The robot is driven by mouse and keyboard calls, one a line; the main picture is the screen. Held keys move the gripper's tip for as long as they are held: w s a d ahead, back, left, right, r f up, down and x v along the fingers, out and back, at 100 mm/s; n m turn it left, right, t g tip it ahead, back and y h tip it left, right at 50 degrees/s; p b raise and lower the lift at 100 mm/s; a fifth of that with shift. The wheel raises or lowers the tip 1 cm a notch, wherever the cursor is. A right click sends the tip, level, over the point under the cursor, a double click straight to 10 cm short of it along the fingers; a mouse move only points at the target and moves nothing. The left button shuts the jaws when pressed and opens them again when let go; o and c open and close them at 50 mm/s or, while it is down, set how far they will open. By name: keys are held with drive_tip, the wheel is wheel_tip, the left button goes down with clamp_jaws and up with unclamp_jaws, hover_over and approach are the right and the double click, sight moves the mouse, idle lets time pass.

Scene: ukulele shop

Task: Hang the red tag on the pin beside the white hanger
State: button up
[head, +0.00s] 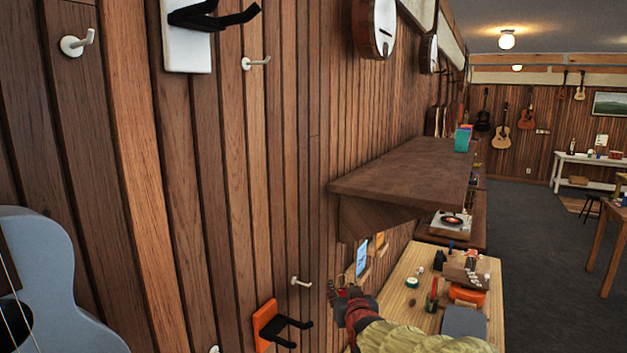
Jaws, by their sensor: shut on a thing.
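The white hanger (187,52), a white plate with a black padded yoke, is on the plank wall at the upper left, its top cut off. One white pin (77,44) sticks out to its left and another (256,62) to its right; both look bare. My gripper (337,292) is at the lower middle, well below and right of the white hanger. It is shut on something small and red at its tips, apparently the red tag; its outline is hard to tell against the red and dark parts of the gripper.
An orange hanger (267,326) and a white pin (301,282) are on the wall left of my gripper. A dark shelf (400,180) juts out above it. A wooden bench (408,268) with several items is behind. A blue ukulele (58,270) hangs at lower left.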

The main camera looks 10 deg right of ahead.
drive_tip(key=s+a+r+n+y+p, duration=0.1)
drive_tip(key=s+a+r+p, duration=0.15)
drive_tip(key=r, duration=0.85)
drive_tip(key=s+a+r+y+p, duration=0.1)
drive_tip(key=s+r+p, duration=0.15)
drive_tip(key=r, duration=0.85)
drive_tip(key=s+a+r+n+y+p, duration=0.1)
drive_tip(key=s+a+r+p, duration=0.15)
drive_tip(key=r, duration=0.85)
drive_tip(key=s+a+r+n+g+y+p, duration=0.1)
drive_tip(key=s+a+r+y+p, duration=0.15)
drive_tip(key=s+r, duration=0.65)
drive_tip(key=s+a+r+n+y+p, duration=0.15)
drive_tip(key=s+r+p, duration=0.25)
drive_tip(key=r, duration=0.8)
drive_tip(key=w+a+f+p, duration=0.1)
drive_tip(key=w+a+p, duration=0.4)
drive_tip(key=a, duration=0.3)
drive_tip(key=shift+w+f+h, duration=0.25)
drive_tip(key=shift+w+h, duration=0.05)
drive_tip(key=o, duration=1)
